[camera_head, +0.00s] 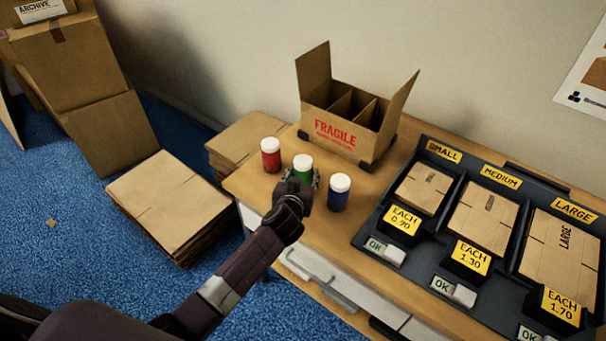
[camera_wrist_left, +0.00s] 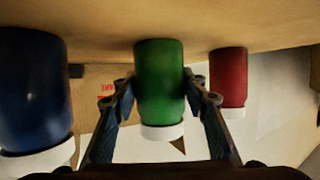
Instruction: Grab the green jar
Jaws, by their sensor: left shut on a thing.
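The green jar (camera_head: 302,169) with a white lid stands on the wooden table between a red jar (camera_head: 270,154) and a blue jar (camera_head: 339,192). My left gripper (camera_head: 302,180) reaches it from the front and is shut on it. In the left wrist view, which appears upside down, the fingers of my left gripper (camera_wrist_left: 160,95) hold the green jar (camera_wrist_left: 160,80) from both sides. The blue jar (camera_wrist_left: 33,90) is at the left there and the red jar (camera_wrist_left: 228,77) at the right. My right gripper is not in view.
An open FRAGILE carton (camera_head: 345,125) with dividers stands behind the jars. A dark tray (camera_head: 400,222) with flat cartons in small, medium and large sections is to the right. Flat cartons (camera_head: 170,205) are stacked on the blue floor at the left.

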